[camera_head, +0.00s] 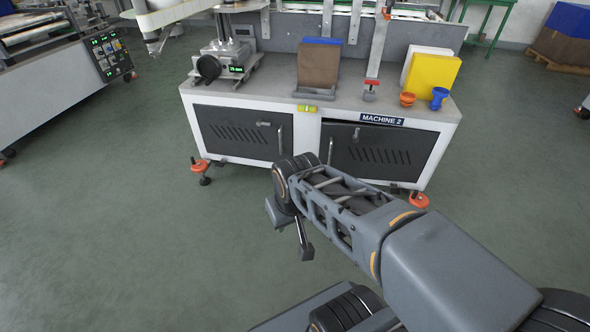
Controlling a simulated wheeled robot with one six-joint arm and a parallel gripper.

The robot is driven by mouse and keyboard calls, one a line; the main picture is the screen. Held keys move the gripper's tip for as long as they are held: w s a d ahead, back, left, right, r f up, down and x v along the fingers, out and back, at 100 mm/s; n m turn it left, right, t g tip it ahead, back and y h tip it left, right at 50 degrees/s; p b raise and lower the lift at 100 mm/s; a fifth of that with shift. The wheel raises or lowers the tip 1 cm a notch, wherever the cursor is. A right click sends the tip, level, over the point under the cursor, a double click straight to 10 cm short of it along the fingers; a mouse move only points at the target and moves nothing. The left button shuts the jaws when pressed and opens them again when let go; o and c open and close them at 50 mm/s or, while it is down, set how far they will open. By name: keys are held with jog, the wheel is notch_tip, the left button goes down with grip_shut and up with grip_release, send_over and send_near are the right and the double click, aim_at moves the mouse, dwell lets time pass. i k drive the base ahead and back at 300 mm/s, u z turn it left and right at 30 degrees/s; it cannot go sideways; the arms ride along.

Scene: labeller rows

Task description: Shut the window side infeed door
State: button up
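The machine labelled MACHINE 2 (308,121) has two dark vented doors low on its front. The left door (235,133) looks flush with the frame. The right door (385,158) looks slightly ajar, with a dark gap along its top edge; my arm hides part of its lower left. Each door has an upright handle, the left one (281,140) and the right one (331,151). No sign tells which door is the window side infeed one. My gripper (288,236) hangs over the floor in front of the machine, fingers apart and empty, touching neither door.
Orange-footed levelling legs (201,168) stick out at the machine's base, another at the right (418,200). The worktop holds a yellow block (431,74), a brown stack (319,66) and small cups. Another machine (50,80) stands at left. Green floor in front is clear.

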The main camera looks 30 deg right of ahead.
aim_at(390, 154)
jog(key=u, duration=0.25)
jog(key=k, duration=0.5)
jog(key=u, duration=0.8)
jog(key=i, duration=1.45)
jog(key=z, duration=0.8)
jog(key=i, duration=0.85)
jog(key=z, duration=1.4)
jog(key=i, duration=0.5)
jog(key=z, duration=0.45)
